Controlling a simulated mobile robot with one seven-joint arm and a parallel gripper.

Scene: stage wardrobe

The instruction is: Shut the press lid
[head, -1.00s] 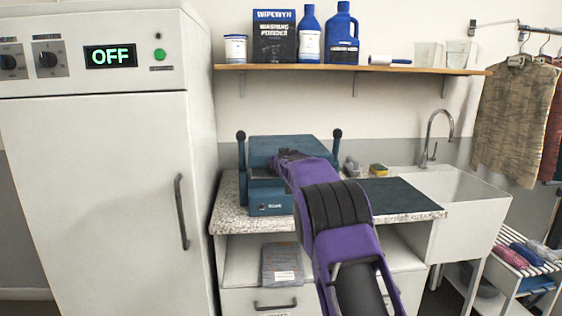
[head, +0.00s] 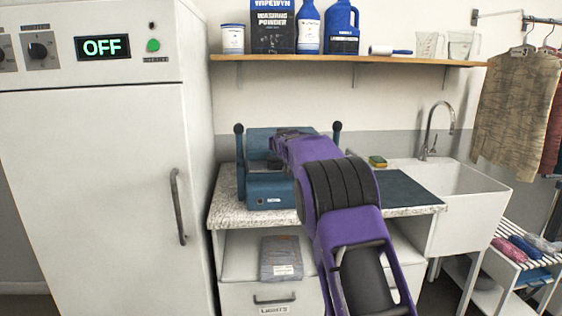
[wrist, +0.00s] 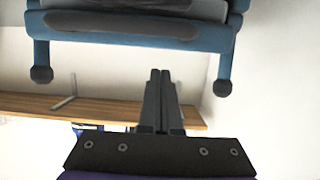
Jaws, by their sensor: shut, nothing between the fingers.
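The blue press (head: 270,190) stands on the speckled worktop beside the white cabinet. Its blue lid (head: 262,140) shows as a raised panel behind the base, between two side arms with black knobs; my arm covers part of it, and its exact angle is hard to tell. In the wrist view the press (wrist: 130,30) appears upside down at the top, with its knobs pointing down the picture. My gripper (wrist: 160,72) is shut and empty, its fingertips a little apart from the press in the picture. In the head view my arm hides the fingers.
A wooden shelf (head: 350,60) with bottles and tubs runs above the press. The white cabinet (head: 100,190) stands close on the left. A dark mat (head: 405,190), a sponge (head: 378,162) and a sink (head: 455,175) lie to the right.

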